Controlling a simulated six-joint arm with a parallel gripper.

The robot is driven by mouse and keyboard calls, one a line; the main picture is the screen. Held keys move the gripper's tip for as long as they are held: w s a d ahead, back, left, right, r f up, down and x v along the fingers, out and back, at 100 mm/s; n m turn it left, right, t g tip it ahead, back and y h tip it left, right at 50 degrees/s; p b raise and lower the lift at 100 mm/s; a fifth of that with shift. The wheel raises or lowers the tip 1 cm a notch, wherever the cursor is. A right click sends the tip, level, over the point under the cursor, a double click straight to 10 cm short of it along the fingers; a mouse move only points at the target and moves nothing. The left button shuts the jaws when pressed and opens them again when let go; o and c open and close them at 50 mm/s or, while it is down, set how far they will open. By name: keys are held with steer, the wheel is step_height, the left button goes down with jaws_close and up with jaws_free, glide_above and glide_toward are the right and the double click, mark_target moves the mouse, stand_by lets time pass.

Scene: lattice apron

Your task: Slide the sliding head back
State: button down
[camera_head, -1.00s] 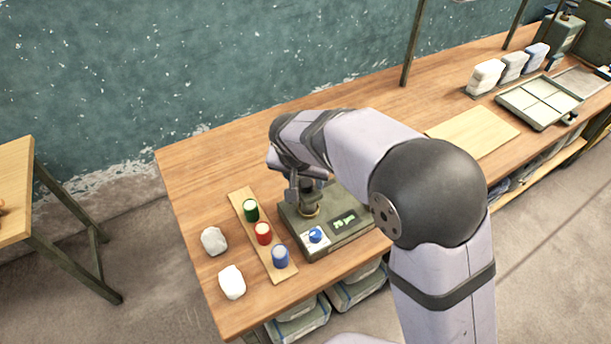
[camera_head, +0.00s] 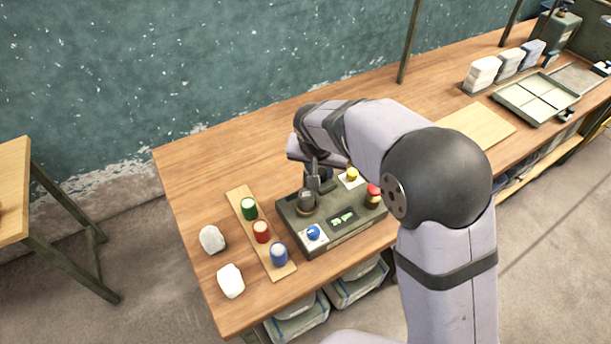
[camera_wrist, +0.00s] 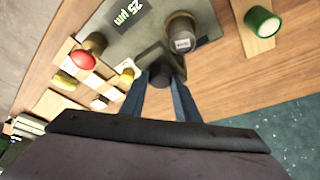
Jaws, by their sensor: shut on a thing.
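The grey-green machine (camera_head: 345,232) stands on the wooden bench; its display reads 25 µm in the wrist view (camera_wrist: 128,15). The sliding head (camera_wrist: 153,55) is a dark block with a round dark knob on the machine's top. My gripper (camera_wrist: 160,78) is shut on this knob, a finger on each side. In the head view my gripper (camera_head: 321,186) is over the machine's back part, just right of a dark cylinder with a labelled top (camera_head: 306,200). My fingers and wrist partly hide the head there.
A blue knob (camera_head: 313,232), yellow knob (camera_head: 352,174) and red knob (camera_head: 374,192) stick up from the machine. Bare bench lies behind.

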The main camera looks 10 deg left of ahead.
steer(key=shift+w+d, duration=1.35)
steer(key=shift+r, duration=0.1)
steer(key=c, duration=1.5)
jaws_free()
steer(key=shift+w, duration=0.1)
steer(key=shift+o, duration=0.7)
steer(key=shift+d, duration=0.15)
steer(key=b+v, duration=0.2)
steer(key=v, duration=0.5)
